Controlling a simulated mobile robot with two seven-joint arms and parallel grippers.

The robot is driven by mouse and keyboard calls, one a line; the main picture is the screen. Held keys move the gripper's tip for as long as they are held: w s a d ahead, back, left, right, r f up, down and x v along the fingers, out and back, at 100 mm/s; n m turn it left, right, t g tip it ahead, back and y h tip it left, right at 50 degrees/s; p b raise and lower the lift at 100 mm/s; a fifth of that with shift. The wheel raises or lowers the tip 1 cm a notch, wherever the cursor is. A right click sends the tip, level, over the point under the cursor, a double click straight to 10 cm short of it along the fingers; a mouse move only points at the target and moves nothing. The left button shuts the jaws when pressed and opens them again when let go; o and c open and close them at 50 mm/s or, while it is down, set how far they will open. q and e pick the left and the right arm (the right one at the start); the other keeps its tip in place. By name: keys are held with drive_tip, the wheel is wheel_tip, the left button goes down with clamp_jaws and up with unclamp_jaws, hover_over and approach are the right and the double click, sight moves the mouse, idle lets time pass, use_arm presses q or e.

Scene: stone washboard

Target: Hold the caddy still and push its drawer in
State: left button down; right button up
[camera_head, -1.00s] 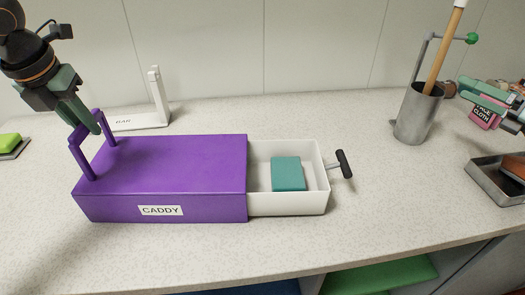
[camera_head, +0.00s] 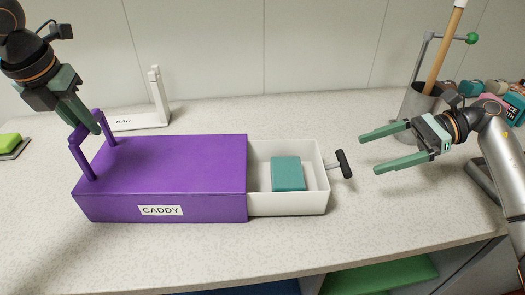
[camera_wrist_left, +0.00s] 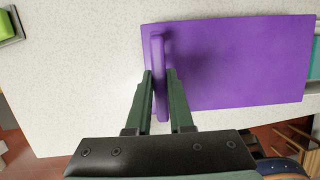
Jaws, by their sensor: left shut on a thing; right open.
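The purple caddy (camera_head: 170,172) lies on the counter with its label facing the front. Its white drawer (camera_head: 290,205) sticks out to the right, with a teal block (camera_head: 288,174) inside and a black T-shaped handle (camera_head: 344,164) at its right end. My left gripper (camera_head: 92,122) is shut on the caddy's purple handle bar at the left end; the bar (camera_wrist_left: 159,75) also shows between the fingers in the left wrist view. My right gripper (camera_head: 370,153) is open and empty, to the right of the drawer handle, fingers pointing left and apart from it.
A grey metal cup (camera_head: 411,104) with a wooden stick stands behind my right gripper. A white stand (camera_head: 158,100) is behind the caddy. A green sponge (camera_head: 9,142) lies at the far left. The counter in front of the drawer is clear.

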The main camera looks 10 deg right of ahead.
sight(345, 161)
drive_tip(key=x, duration=0.7)
drive_tip(key=shift+w+a+f, duration=0.1)
drive_tip(key=shift+a+f, duration=0.05)
drive_tip(key=shift+c, duration=0.4)
clamp_jaws()
